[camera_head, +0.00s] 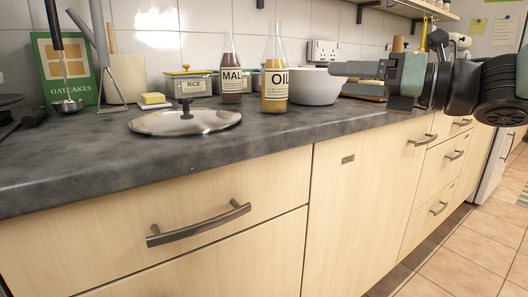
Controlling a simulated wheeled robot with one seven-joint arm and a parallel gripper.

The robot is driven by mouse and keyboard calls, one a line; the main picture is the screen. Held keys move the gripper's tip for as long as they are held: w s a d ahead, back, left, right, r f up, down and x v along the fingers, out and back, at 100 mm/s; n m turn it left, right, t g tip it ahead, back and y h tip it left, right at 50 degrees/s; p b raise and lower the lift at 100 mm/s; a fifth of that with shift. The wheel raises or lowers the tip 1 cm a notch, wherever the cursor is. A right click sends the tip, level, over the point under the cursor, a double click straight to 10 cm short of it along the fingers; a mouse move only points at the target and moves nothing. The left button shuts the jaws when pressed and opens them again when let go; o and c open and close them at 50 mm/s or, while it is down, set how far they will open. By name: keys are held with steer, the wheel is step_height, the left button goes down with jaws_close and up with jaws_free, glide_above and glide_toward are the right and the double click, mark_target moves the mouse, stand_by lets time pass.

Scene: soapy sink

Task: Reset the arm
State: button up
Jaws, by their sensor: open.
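My arm (495,90) reaches in from the right edge, roughly level, above the right part of the counter. My gripper (348,80) is at its left end with the fingers pointing left. The fingers are apart, one above the other, with no object seen held between them. In the picture the gripper lies just right of a white bowl (308,87); whether they touch cannot be told. The arm hides part of the counter and wall behind it.
The dark counter (60,165) holds a metal lid (190,124), an oil bottle (275,85), a malt bottle (231,75), a rice tin (187,84), a yellow sponge (153,98) and an oatcakes box (65,70). Drawer handles (198,223) stick out below. Tiled floor (455,265) is clear at right.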

steer(key=w+d+f+m+t+h, duration=0.1)
steer(key=d+f+m+h, duration=0.2)
steer(key=m, duration=0.2)
steer(key=w+d+f+m+t+h, duration=0.1)
steer(key=w+d+f+m+h, duration=0.1)
steer(key=m, duration=0.4)
steer(key=w+d+f+m+t+h, duration=0.1)
steer(key=w+d+f+m+h, duration=0.1)
steer(key=m, duration=0.4)
steer(key=shift+w+d+f+t+h, duration=0.2)
steer(key=shift+d+f+h, duration=0.2)
steer(key=shift+d+f, duration=0.25)
steer(key=shift+w+d+f+t+h, duration=0.1)
steer(key=shift+d+f+t+h, duration=0.1)
steer(key=shift+d+f+h, duration=0.4)
steer(key=s+d+f+m+g+h, duration=0.3)
steer(key=d+f+m+h, duration=0.15)
steer(key=f+m, duration=0.5)
steer(key=s+d+f+m+g+h, duration=0.1)
steer(key=s+d+f+m+g, duration=0.2)
steer(key=s+f+m+g, duration=0.85)
steer(key=s+a+r+n, duration=0.1)
steer(key=s+a+n, duration=0.2)
steer(key=s+a, duration=1.35)
step_height(320, 180, up, 33)
steer(key=a+p, duration=0.1)
steer(key=p, duration=3.1)
steer(key=shift+w+f+t, duration=0.2)
steer(key=shift+w+t, duration=0.05)
steer(key=shift+t, duration=0.2)
